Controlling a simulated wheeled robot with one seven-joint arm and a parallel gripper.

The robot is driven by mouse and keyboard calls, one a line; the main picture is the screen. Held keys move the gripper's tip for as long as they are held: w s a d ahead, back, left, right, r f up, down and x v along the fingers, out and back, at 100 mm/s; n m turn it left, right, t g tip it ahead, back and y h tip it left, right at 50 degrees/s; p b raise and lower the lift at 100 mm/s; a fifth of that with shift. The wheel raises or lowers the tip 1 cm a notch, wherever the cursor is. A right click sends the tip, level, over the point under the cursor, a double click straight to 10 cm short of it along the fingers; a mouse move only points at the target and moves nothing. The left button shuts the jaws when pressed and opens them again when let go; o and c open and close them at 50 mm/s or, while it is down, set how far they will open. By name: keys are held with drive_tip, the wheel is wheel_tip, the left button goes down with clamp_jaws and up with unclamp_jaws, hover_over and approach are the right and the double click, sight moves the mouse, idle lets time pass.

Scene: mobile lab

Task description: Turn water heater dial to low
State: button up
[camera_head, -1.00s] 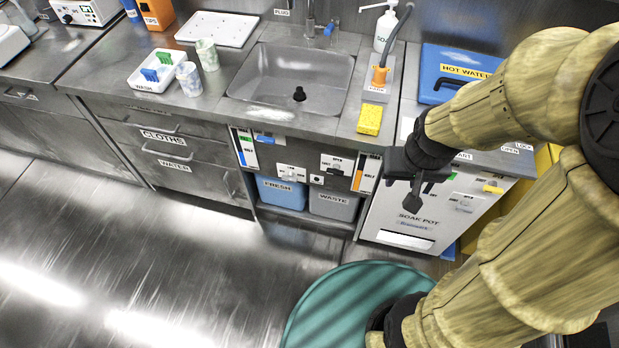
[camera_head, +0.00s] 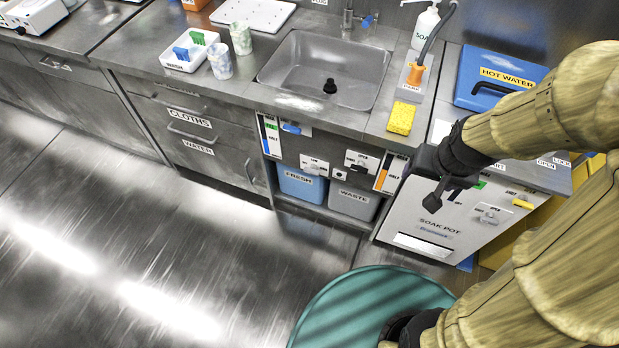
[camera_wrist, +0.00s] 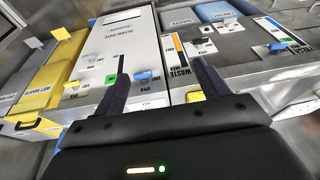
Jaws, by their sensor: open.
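The water heater dial cannot be picked out for certain by its label. In the wrist view a small blue knob (camera_wrist: 147,75) shows on the top edge of the white SOAK POT cabinet front, between my fingers as seen in the picture. A green mark (camera_wrist: 111,79) is beside it; the same green mark shows in the head view (camera_head: 480,184). The white SOAK POT cabinet (camera_head: 425,222) stands right of the sink. My gripper (camera_head: 446,190) is open and empty in front of its upper left part and hides some of that panel. It also shows in the wrist view (camera_wrist: 160,68).
A blue HOT WATER lid (camera_head: 495,82) lies on the counter. A yellow handle (camera_head: 522,204) and a grey lever (camera_head: 490,215) stick out of the cabinet front. The sink (camera_head: 325,65), a yellow sponge (camera_head: 401,118) and a teal round surface (camera_head: 340,300) are nearby. Floor at left is clear.

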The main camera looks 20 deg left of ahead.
drive_tip(key=w+a+f+m+t+b, duration=0.1)
drive_tip(key=w+a+f+b, duration=0.25)
drive_tip(key=a+f, duration=0.3)
drive_tip(key=w+a+f+t+b, duration=0.1)
drive_tip(key=w+a+f+b, duration=0.25)
drive_tip(key=a+f, duration=0.3)
drive_tip(key=t+h+b, duration=0.2)
drive_tip(key=t+b, duration=0.5)
drive_tip(key=b, duration=0.3)
approach(311, 173)
drive_tip(key=s+d+r, duration=0.1)
drive_tip(key=s+d, duration=0.1)
drive_tip(key=d, duration=0.2)
drive_tip(key=s+a+f+t+b, duration=0.4)
drive_tip(key=s+f+t+b, duration=0.1)
drive_tip(key=s, duration=0.3)
drive_tip(key=shift+a+f+t+b, duration=0.3)
drive_tip(key=shift+f+b, duration=0.05)
drive_tip(key=shift+b, duration=0.05)
drive_tip(key=w+b, duration=0.1)
drive_tip(key=w, duration=0.4)
drive_tip(key=w+d+b, duration=0.1)
drive_tip(key=w+b, duration=0.1)
drive_tip(key=w, duration=0.4)
drive_tip(key=w+b, duration=0.2)
drive_tip(key=w, duration=0.3)
drive_tip(key=shift+w+d+f, duration=0.15)
drive_tip(key=shift+w, duration=0.55)
